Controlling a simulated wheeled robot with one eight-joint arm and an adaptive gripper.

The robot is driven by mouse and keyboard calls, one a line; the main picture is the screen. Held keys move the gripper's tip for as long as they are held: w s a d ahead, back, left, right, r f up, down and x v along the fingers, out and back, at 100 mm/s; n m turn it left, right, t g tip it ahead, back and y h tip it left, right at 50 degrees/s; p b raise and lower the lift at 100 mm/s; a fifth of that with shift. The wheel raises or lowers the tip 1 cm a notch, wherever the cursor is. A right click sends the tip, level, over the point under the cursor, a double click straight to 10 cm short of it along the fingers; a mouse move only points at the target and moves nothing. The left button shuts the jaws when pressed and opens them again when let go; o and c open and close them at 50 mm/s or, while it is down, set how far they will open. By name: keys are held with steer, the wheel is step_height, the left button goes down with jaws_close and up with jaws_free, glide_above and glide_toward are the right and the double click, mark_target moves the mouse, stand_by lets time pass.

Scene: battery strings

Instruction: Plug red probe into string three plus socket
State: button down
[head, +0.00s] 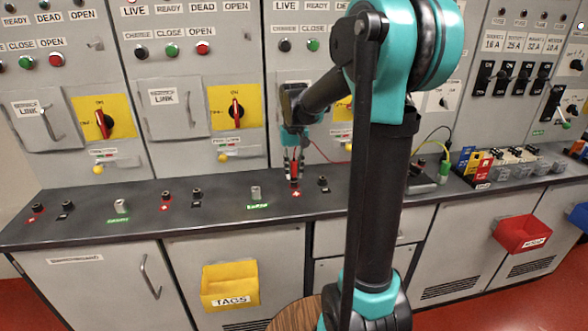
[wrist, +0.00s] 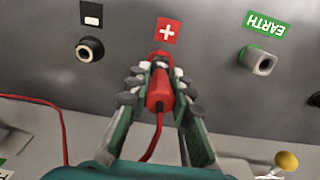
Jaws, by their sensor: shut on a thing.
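My gripper (head: 292,163) points down at the bench just above the third plus socket from the left. In the wrist view my gripper (wrist: 156,85) is shut on the red probe (wrist: 158,98), a finger on each side. The probe's tip points at the spot beside the red plus label (wrist: 167,30). The string three plus socket is hidden behind the tip, so I cannot tell whether the tip is in it or just over it. The probe's red lead (wrist: 152,142) trails away from its back end. The black minus socket (wrist: 89,50) is to the left in the wrist view.
A metal earth socket (wrist: 263,62) with a green label is to the right in the wrist view. In the head view, string two's plus socket (head: 165,196) and an earth post (head: 255,192) stand left of my gripper. The upright panel is close behind. Colored terminals (head: 474,162) stand at right.

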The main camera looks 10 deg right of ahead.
steer(key=shift+f, duration=0.2)
steer(key=c, duration=1.3)
jaws_free()
steer(key=shift+o, duration=0.2)
step_height(320, 180, up, 12)
steer(key=shift+r, duration=0.1)
